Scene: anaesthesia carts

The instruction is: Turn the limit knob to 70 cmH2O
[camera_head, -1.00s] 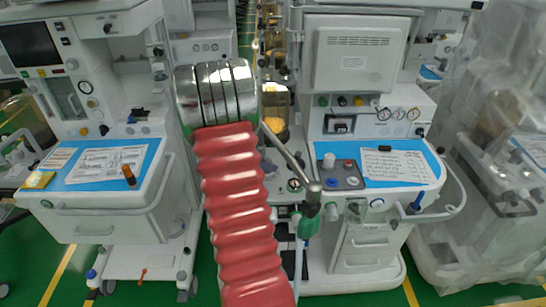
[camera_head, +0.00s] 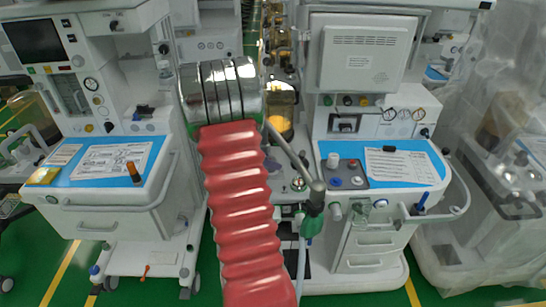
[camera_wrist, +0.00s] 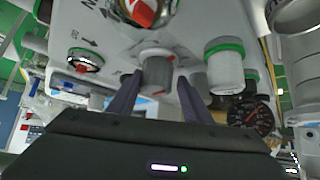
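In the wrist view, my gripper (camera_wrist: 158,82) shows two dark fingers set apart, with a grey ribbed knob (camera_wrist: 157,68) between their tips. I cannot tell whether either finger touches it. The knob sticks out of a white panel. A red-and-white knob (camera_wrist: 142,12) sits above it, cut by the top edge. I cannot tell for certain which is the limit knob, and no pressure scale is readable. In the head view, my gripper is not visible, and the right anaesthesia cart (camera_head: 375,205) stands beyond the red corrugated sleeve at centre.
In the wrist view, a grey cylinder with a green band (camera_wrist: 224,65) stands right of the fingers, near a black dial gauge (camera_wrist: 250,116). A round metal fitting (camera_wrist: 85,60) lies left. In the head view, another cart (camera_head: 110,190) stands left, with green floor between.

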